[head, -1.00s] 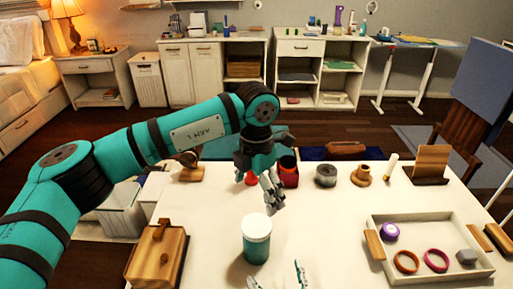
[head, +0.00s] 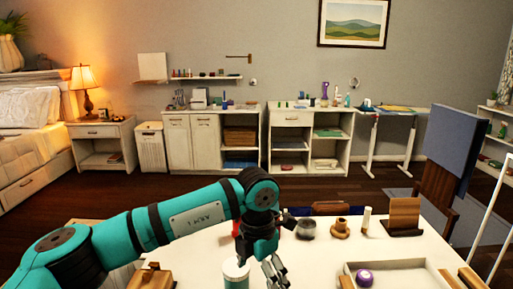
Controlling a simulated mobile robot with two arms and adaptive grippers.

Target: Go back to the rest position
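My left arm comes in from the left across the table. Its gripper (head: 277,277) hangs above the white table (head: 320,262), fingers pointing down. The fingers look apart, with nothing seen between them. A teal jar with a white lid (head: 236,268) stands just left of the fingers and is cut by the bottom edge. My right gripper is out of view.
A grey tin (head: 306,229), a wooden piece (head: 341,228) and a wooden holder (head: 404,217) line the far edge. A blue-backed chair (head: 455,148) stands beyond, right.

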